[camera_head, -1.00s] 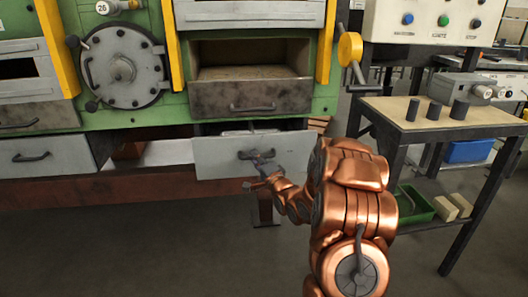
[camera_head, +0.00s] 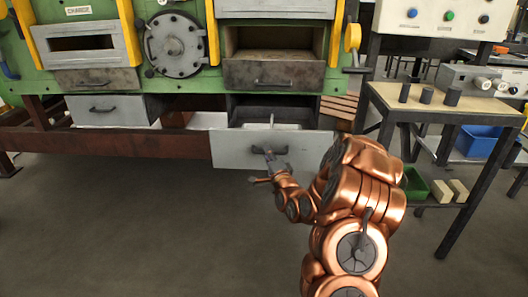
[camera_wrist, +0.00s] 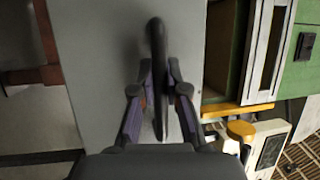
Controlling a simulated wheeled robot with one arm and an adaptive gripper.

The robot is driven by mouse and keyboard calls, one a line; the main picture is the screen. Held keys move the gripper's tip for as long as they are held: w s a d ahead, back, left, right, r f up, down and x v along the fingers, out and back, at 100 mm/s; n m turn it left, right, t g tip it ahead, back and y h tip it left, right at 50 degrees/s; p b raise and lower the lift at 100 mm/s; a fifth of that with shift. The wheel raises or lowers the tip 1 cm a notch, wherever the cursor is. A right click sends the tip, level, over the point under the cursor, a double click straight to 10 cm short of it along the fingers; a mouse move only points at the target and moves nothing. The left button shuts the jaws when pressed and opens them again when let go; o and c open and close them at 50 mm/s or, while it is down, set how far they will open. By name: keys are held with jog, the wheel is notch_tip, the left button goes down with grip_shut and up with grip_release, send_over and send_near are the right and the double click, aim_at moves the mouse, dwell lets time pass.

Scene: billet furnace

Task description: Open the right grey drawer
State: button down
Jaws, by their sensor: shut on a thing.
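The right grey drawer (camera_head: 226,149) is pulled partway out below the furnace's right chamber; its light interior shows behind the front panel. My gripper (camera_head: 268,155) is at the middle of that front, at its dark handle. In the wrist view the grey drawer front (camera_wrist: 95,60) fills the middle, and my gripper (camera_wrist: 159,85) has its two fingers closed around the dark bar handle (camera_wrist: 157,40). The left grey drawer (camera_head: 108,110) has a dark handle and sits at the left under the furnace.
A side table (camera_head: 440,112) with several dark cylinders stands on the right. A green bin (camera_head: 415,185) and pale blocks (camera_head: 452,190) are on its lower shelf. The yellow lever (camera_head: 352,38) is at the furnace's right edge. The floor in front is clear.

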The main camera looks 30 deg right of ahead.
jog(key=shift+s+a, duration=0.35)
jog(key=shift+s, duration=0.1)
jog(key=c, duration=1.2)
grip_release()
jog(key=shift+r, duration=0.15)
